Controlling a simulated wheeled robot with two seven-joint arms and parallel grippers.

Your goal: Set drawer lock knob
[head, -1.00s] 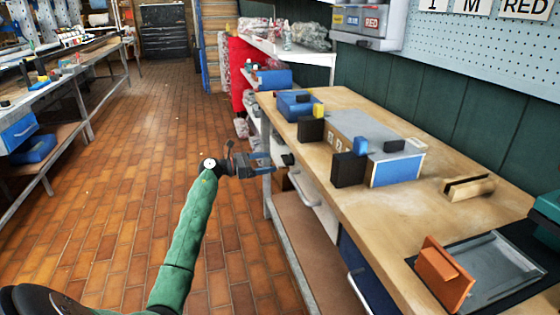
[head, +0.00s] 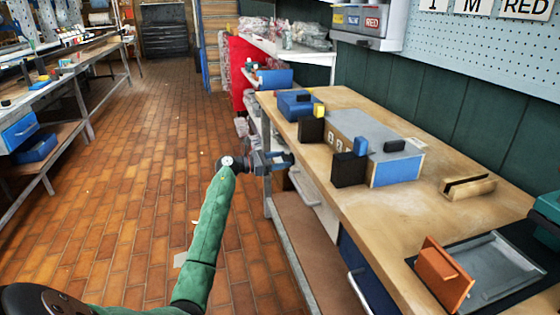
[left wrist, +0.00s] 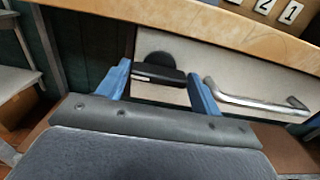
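The black lock knob (left wrist: 158,72) shows in the left wrist view as a round disc with a flat bar, on a pale drawer front (left wrist: 240,82) below the bench top. The bar looks about level in that view. My left gripper (left wrist: 162,88) has its blue fingertips apart, one on each side of the bar. The gaps are small, and I cannot tell whether either finger touches it. In the head view my left gripper (head: 286,160) is at the bench's front side and hides the knob. My right gripper is not in view.
A silver drawer handle (left wrist: 258,100) sits just right of the knob. The wooden bench top (head: 390,215) overhangs above, holding a grey-topped box (head: 375,135), black and blue blocks and an orange plate (head: 443,275). The brick floor (head: 110,220) at left is free.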

